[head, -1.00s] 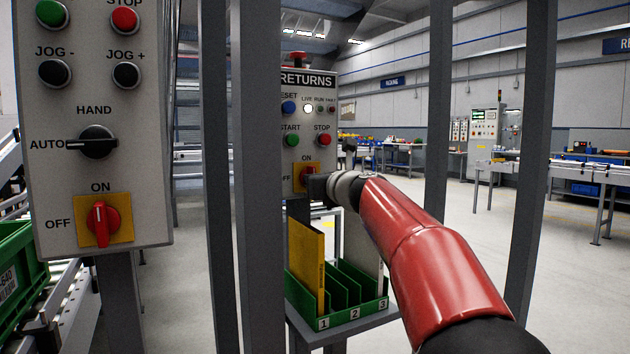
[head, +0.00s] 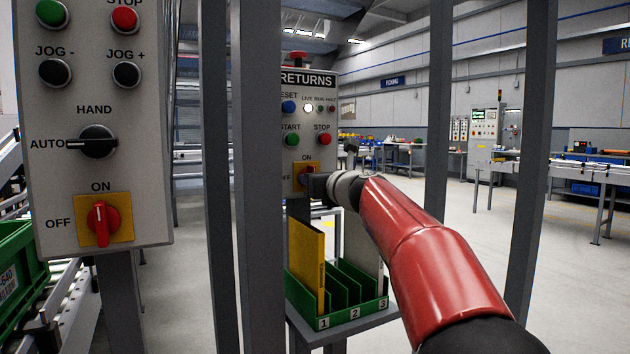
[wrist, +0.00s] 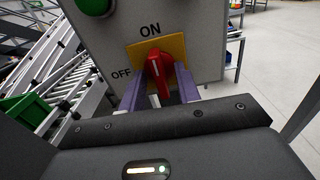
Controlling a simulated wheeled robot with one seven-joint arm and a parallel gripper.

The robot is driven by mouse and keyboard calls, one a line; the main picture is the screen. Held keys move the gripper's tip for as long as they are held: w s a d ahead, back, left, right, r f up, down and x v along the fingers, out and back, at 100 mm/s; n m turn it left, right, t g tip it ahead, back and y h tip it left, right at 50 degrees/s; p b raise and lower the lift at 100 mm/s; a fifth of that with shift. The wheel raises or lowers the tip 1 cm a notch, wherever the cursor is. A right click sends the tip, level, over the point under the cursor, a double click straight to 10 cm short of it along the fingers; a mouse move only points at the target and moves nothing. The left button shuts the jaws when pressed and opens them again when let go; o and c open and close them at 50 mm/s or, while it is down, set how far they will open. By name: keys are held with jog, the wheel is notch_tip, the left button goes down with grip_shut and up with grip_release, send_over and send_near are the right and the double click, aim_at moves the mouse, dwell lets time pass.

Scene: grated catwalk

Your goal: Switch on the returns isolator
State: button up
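The returns isolator is a red rotary handle (wrist: 160,75) on a yellow plate (wrist: 176,46) marked ON and OFF. In the wrist view the handle stands roughly upright, with its upper end toward ON. My gripper (wrist: 160,90) has one finger on each side of the handle, with narrow gaps visible, so it looks open around it. In the head view the yellow plate (head: 299,168) is low on the RETURNS panel (head: 327,150). There my gripper (head: 310,184) covers part of the handle. The LIVE lamp (head: 308,108) on this panel shows bright white.
A nearer panel (head: 150,190) at left has a similar red isolator (head: 100,224). Grey posts (head: 258,250) stand close left of my arm, and another (head: 436,110) stands behind it. A green divided tray (head: 375,305) is below the RETURNS panel. Floor at right is open.

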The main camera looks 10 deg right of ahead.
jog(key=b+v, duration=0.2)
jog(key=v, duration=0.6)
